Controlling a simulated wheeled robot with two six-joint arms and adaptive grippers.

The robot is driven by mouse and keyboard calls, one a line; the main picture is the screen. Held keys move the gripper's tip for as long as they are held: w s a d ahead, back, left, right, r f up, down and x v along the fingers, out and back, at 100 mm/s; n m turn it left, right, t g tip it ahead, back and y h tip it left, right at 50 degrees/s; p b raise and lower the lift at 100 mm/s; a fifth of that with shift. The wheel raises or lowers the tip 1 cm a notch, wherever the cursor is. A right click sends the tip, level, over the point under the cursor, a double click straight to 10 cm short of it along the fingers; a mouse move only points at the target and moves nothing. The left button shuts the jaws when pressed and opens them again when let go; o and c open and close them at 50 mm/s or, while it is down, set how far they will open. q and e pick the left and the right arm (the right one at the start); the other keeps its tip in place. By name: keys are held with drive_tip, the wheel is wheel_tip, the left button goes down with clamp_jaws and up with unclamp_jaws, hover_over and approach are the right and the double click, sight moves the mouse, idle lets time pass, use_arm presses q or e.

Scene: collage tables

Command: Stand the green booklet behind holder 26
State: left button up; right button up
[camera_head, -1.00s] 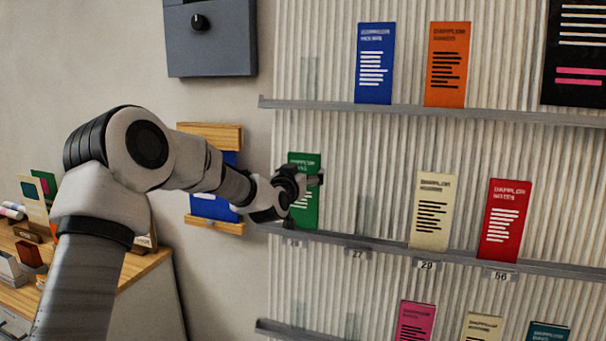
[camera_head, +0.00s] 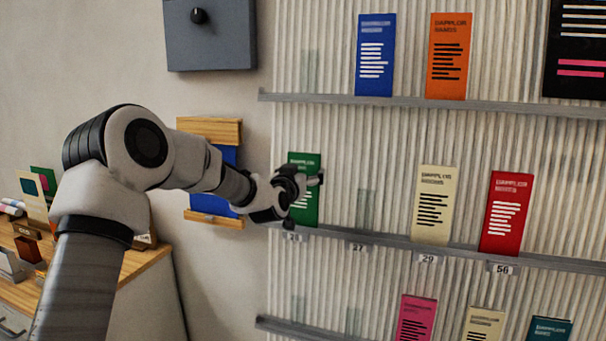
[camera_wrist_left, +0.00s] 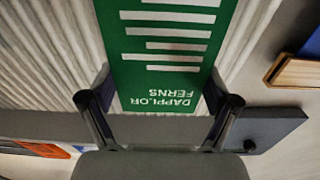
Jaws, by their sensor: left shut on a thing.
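The green booklet (camera_head: 303,209) stands upright at the left end of the middle shelf of the ribbed rack, above the label that seems to read 26 (camera_head: 294,237). Its lower edge is at the rail; whether it is behind the clear holder there I cannot tell. My left gripper (camera_head: 313,181) is shut on the upper part of the booklet. In the left wrist view the booklet (camera_wrist_left: 168,62) appears upside down, flat along the ribbed panel, with the fingers (camera_wrist_left: 158,102) at its two side edges. My right gripper is not in view.
The empty clear holder 27 (camera_head: 366,210) is to the right, then a cream booklet (camera_head: 433,205) and a red booklet (camera_head: 505,213). Blue (camera_head: 375,55) and orange (camera_head: 448,55) booklets stand above. A wooden-edged blue wall piece (camera_head: 212,206) is behind my arm.

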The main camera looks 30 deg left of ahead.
use_arm(q)
drive_tip(key=o, duration=1.3)
drive_tip(key=shift+o, duration=0.2)
drive_tip(key=shift+s, duration=0.1)
drive_tip(key=v, duration=1.2)
drive_tip(key=shift+d, duration=0.1)
